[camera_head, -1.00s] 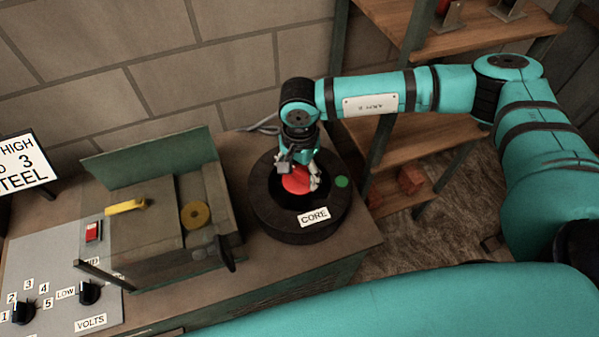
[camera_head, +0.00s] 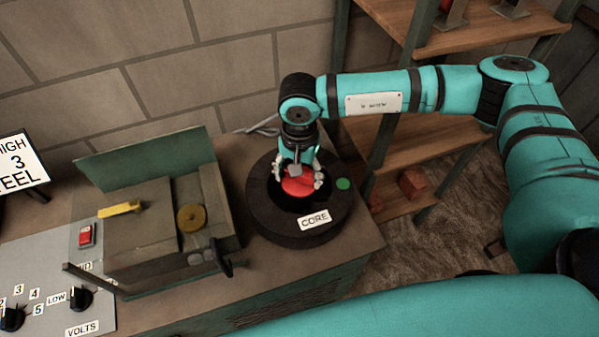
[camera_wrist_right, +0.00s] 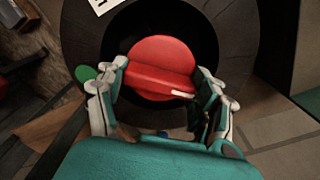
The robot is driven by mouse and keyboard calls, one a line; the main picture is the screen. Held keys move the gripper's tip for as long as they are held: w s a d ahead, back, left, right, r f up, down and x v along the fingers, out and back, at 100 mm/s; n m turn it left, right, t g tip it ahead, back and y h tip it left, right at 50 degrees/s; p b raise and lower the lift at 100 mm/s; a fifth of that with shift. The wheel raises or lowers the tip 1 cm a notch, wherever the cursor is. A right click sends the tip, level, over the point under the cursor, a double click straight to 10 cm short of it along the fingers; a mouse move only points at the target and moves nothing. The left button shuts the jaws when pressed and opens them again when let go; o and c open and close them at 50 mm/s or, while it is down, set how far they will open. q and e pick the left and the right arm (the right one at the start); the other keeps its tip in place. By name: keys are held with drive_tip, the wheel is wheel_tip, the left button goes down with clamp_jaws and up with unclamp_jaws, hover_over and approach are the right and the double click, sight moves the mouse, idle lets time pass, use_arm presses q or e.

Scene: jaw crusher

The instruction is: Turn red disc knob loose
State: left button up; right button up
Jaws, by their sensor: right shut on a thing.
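The red disc knob (camera_head: 297,187) sits inside the dark opening of the black ring labelled CORE (camera_head: 265,215). In the right wrist view the red disc knob (camera_wrist_right: 150,58) shows as a round disc with a raised bar across it. My right gripper (camera_head: 304,180) points down into the ring, shut on the knob. In the right wrist view its two fingers (camera_wrist_right: 158,92) lie at either side of the raised bar. My left gripper is not in view.
A green dot (camera_head: 342,183) marks the ring's right side. A panel with dials (camera_head: 78,299) is at lower left. Wooden shelves (camera_head: 405,135) stand right.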

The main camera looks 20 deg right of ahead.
drive_tip(key=shift+f, duration=0.15)
drive_tip(key=shift+n+b, duration=1.65)
drive_tip(key=shift+n, duration=0.75)
drive_tip(key=shift+b, duration=0.3)
drive_tip(key=shift+n+b, duration=0.35)
drive_tip(key=shift+n, duration=0.05)
drive_tip(key=shift+n+b, duration=1.05)
drive_tip(key=shift+n, duration=0.25)
